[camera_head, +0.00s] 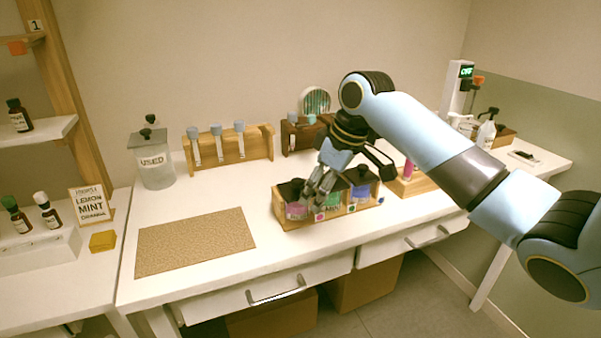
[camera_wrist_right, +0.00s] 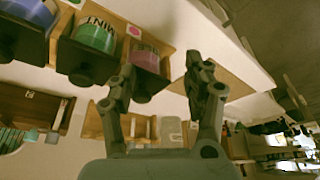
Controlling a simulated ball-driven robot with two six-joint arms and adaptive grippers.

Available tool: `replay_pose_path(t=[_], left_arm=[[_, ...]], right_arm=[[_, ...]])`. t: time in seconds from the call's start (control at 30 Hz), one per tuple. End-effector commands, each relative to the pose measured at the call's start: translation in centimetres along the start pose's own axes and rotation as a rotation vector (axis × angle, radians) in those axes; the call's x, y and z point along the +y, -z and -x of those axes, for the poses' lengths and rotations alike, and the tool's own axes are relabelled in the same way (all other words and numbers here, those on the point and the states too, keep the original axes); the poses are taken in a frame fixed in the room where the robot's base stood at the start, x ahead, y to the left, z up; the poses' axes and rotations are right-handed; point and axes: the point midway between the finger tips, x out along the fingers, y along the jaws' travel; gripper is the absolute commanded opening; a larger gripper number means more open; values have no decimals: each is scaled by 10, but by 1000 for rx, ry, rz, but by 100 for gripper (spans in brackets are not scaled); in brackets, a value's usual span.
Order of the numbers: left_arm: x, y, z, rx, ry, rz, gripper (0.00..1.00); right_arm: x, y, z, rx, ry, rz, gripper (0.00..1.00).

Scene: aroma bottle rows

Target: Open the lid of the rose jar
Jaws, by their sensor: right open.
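The rose jar (camera_head: 295,211) is pink with a black lid (camera_head: 290,189). It stands at the left end of a wooden rack (camera_head: 300,225) beside a green mint jar and a purple jar (camera_head: 361,190). My right gripper (camera_head: 317,194) is open above the rack near the rose and mint jars, partly hiding them. In the right wrist view, which is upside down, the pink jar (camera_wrist_right: 147,57) appears between the open fingers (camera_wrist_right: 160,66), with the mint jar (camera_wrist_right: 97,35) beside it. Contact cannot be told. My left gripper is not in view.
A tan mat (camera_head: 195,242) lies left of the rack on the white table. Behind stand a glass USED jar (camera_head: 153,165) and a wooden tube rack (camera_head: 230,152). A pink bottle (camera_head: 408,169) on a wooden stand is to the right.

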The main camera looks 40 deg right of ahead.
Motion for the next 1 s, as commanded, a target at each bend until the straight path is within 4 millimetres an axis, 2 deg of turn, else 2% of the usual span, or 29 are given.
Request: replay_pose_path(t=[0.03, 0.13, 0.2, 0.3, 0.47, 0.8, 1.0], left_arm=[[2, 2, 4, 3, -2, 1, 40], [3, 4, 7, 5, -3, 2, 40], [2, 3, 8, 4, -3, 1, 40], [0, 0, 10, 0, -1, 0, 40], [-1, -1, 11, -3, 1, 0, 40], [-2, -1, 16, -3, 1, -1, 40], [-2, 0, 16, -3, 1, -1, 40]], right_arm=[[13, 17, 21, 14, 4, 21, 51], [30, 40, 53, 34, 23, 61, 51], [38, 51, 71, 46, 35, 84, 51], [43, 57, 80, 51, 46, 99, 51], [41, 59, 62, 52, 52, 100, 51], [38, 62, -4, 52, 49, 100, 51], [38, 63, -23, 53, 46, 101, 51]])
